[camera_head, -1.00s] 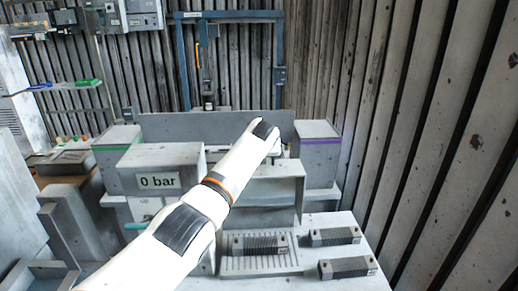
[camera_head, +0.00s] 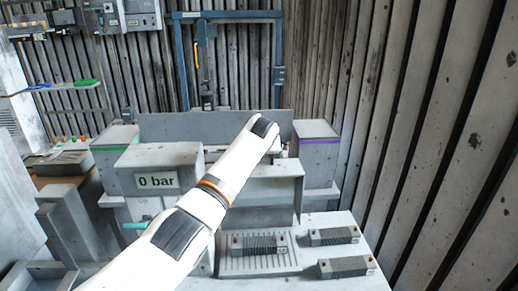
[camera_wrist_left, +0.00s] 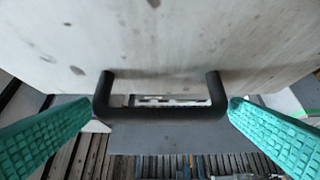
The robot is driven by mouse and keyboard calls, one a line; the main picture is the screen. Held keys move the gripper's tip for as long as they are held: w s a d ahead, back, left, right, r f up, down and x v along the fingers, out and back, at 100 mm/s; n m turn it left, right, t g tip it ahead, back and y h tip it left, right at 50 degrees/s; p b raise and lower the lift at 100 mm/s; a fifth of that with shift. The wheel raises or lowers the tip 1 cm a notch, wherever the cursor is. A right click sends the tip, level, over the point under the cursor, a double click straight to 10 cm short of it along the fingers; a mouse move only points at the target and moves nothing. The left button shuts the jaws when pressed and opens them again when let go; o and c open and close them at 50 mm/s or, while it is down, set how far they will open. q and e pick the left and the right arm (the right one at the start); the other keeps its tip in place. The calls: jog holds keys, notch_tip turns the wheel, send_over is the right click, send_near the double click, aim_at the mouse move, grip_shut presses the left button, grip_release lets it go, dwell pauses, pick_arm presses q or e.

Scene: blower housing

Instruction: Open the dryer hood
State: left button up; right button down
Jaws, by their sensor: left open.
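A black U-shaped handle (camera_wrist_left: 160,113) is fixed to a speckled pale grey panel (camera_wrist_left: 215,35) in the left wrist view; the panel appears to be the hood. My left gripper (camera_wrist_left: 161,106) has its two teal ribbed fingers spread wide, one at each side of the handle. The fingers do not visibly clamp it. In the head view my white left arm reaches from the lower left to the middle, and its gripper and the handle are hidden behind it. A grey housing (camera_head: 275,190) stands under the arm's far end. My right gripper is not seen.
A grey box marked "0 bar" (camera_head: 157,181) stands left of the arm. A box with a purple stripe (camera_head: 318,160) stands to the right. Ribbed grey blocks (camera_head: 347,267) lie on the front table. A blue frame (camera_head: 182,70) stands behind, and a slatted wall closes the right.

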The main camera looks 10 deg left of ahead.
pick_arm(q)
jog(key=b+v, duration=0.3)
jog(key=v, duration=0.7)
jog(key=shift+s, duration=0.15)
jog(key=shift+f, duration=0.1)
